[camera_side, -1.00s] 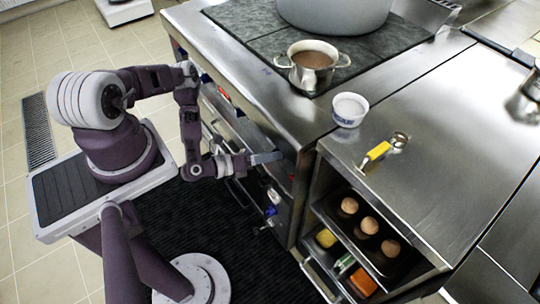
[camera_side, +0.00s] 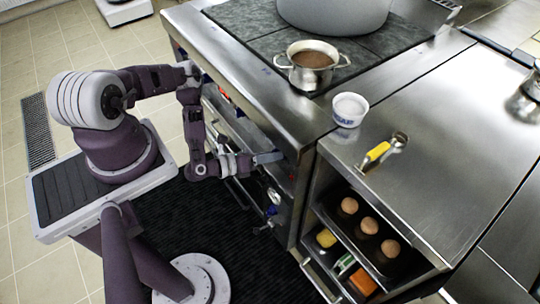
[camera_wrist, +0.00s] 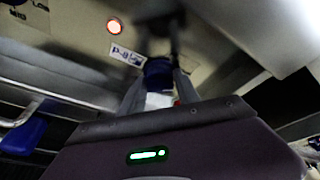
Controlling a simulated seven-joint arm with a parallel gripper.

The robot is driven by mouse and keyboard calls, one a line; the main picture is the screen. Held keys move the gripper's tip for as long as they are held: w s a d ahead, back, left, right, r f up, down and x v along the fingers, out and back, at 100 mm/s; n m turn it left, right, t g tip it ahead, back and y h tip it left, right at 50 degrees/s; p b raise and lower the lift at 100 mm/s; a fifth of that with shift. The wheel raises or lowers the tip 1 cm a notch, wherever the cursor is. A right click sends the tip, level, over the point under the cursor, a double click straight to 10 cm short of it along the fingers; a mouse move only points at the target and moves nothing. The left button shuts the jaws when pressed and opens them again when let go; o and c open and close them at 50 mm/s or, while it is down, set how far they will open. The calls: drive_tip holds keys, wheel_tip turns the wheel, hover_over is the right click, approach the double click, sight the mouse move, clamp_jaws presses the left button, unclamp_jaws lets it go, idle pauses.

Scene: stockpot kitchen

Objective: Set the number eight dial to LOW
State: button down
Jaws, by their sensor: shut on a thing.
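The dial (camera_wrist: 158,72) is a blue knob on the steel front panel, beside a white label (camera_wrist: 125,54) reading P-8. My gripper (camera_wrist: 160,88) is shut on this dial, with one finger on each side of it. The dial's pointer and setting are hidden by the fingers and blur. Part of a marking (camera_wrist: 41,6) that looks like LOW shows at the upper left. In the side view my gripper (camera_side: 280,156) reaches the stove front below the worktop edge, and the dial is hidden there.
Another blue part (camera_wrist: 22,135) and a metal rail (camera_wrist: 22,112) lie at left. Open shelves (camera_side: 352,240) are at right.

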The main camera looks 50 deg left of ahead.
drive_tip(key=m, duration=0.1)
drive_tip(key=m+y, duration=0.1)
drive_tip(key=shift+d+m, duration=0.25)
drive_tip(key=shift+m, duration=0.05)
drive_tip(key=shift+d+m+y, duration=0.1)
drive_tip(key=shift+m+y, duration=0.7)
drive_tip(key=shift+m, duration=0.3)
drive_tip(key=c, duration=0.9)
unclamp_jaws()
